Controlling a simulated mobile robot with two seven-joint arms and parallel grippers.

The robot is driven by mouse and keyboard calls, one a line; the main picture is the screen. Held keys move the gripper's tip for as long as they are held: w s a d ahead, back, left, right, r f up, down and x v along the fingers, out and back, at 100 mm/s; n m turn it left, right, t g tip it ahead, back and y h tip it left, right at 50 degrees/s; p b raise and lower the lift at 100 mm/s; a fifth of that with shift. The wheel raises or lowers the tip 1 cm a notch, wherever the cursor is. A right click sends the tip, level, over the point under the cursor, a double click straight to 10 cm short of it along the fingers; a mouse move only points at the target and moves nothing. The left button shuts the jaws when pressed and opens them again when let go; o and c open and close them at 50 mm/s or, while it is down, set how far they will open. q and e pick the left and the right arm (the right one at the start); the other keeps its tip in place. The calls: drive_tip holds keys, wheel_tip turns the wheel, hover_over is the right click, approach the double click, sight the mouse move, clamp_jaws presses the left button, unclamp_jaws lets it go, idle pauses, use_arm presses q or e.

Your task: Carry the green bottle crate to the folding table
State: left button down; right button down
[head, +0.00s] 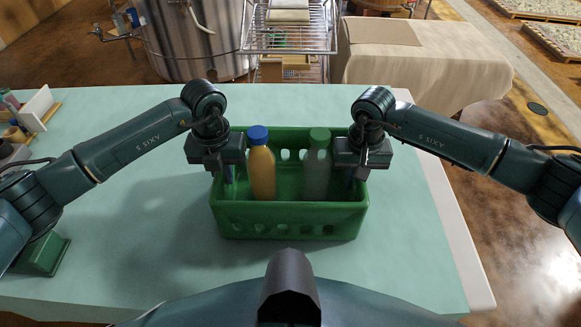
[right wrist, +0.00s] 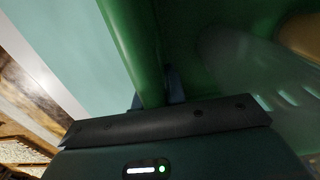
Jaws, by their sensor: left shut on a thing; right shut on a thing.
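The green bottle crate (head: 287,219) is in the middle of the head view, over the pale green tabletop. An orange bottle with a blue cap (head: 261,168) stands in its left half. A grey-green bottle with a green cap (head: 317,168) stands in its right half. My left gripper (head: 229,180) is shut on the crate's left wall. My right gripper (head: 349,182) is shut on its right wall. In the right wrist view the crate's rim (right wrist: 140,50) runs into my right gripper (right wrist: 168,88); the fingertips are mostly hidden. I cannot tell whether the crate touches the tabletop.
The pale green table (head: 150,225) has clear surface left of the crate. A cloth-covered table (head: 425,65) stands at the back right. A wire rack (head: 290,45) and a steel tank (head: 195,40) stand behind. A white divider (head: 38,108) and small items are at the far left.

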use_arm(q)
drive_tip(key=shift+a+f, duration=0.15)
drive_tip(key=shift+f, duration=0.3)
use_arm(e)
drive_tip(key=shift+d+f, duration=0.15)
drive_tip(key=shift+f, duration=0.3)
use_arm(q)
drive_tip(key=c, duration=1.8)
unclamp_jaws()
drive_tip(key=shift+r, duration=0.15)
use_arm(e)
drive_tip(key=c, duration=1.8)
unclamp_jaws()
drive_tip(key=shift+r, duration=0.15)
use_arm(q)
drive_tip(key=o, duration=0.3)
use_arm(e)
drive_tip(key=o, duration=0.3)
use_arm(q)
drive_tip(key=shift+o, duration=0.2)
use_arm(e)
drive_tip(key=shift+o, duration=0.2)
use_arm(q)
wheel_tip(320, 180, up, 12)
use_arm(e)
drive_tip(key=shift+r, duration=0.15)
wheel_tip(320, 180, up, 12)
drive_tip(key=shift+f, duration=0.1)
